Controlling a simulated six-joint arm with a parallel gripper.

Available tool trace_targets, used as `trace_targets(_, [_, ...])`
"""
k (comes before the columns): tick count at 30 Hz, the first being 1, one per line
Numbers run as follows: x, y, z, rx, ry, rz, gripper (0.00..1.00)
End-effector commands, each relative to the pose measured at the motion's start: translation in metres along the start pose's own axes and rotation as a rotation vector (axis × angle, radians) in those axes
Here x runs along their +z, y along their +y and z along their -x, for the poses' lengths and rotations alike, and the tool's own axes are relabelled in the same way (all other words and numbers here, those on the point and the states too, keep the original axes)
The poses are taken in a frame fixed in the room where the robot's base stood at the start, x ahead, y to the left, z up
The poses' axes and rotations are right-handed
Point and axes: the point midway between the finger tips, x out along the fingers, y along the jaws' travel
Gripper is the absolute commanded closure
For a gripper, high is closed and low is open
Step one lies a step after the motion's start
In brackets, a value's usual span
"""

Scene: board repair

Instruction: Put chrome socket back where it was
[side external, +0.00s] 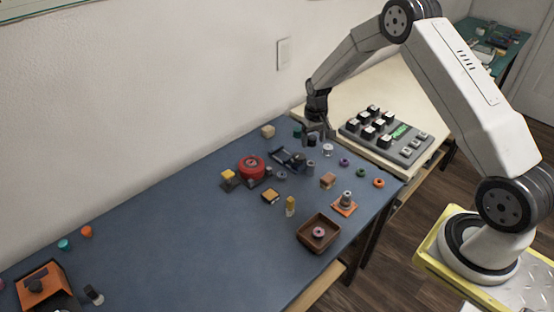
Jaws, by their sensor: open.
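My gripper (317,136) is open, pointing down over the far right part of the blue mat. A dark cylinder (312,140) stands at its fingers; I cannot tell whether they touch. Several small pieces could be the chrome socket, and the view is too small to tell which. A pale shiny piece (328,149) stands just in front of the gripper. A grey cylinder (311,167) stands beside a dark blue holder (289,158). A grey stepped piece (347,197) stands on an orange square base (344,208).
A grey panel with several keys (400,150) lies right of the gripper. A red round part (251,167), a brown tray (303,236) holding a pinkish ring (319,233), and several small coloured rings crowd the right half. The mat's middle left (180,240) is clear.

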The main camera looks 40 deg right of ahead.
Motion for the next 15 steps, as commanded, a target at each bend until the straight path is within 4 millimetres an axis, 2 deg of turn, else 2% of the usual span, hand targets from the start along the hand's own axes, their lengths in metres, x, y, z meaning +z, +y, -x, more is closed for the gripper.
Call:
trace_targets(8, [0.001, -0.001, 0.002, 0.0, 0.002, 0.002, 0.22])
trace_targets(15, [0.014, -0.015, 0.022, -0.001, 0.023, 0.03, 0.22])
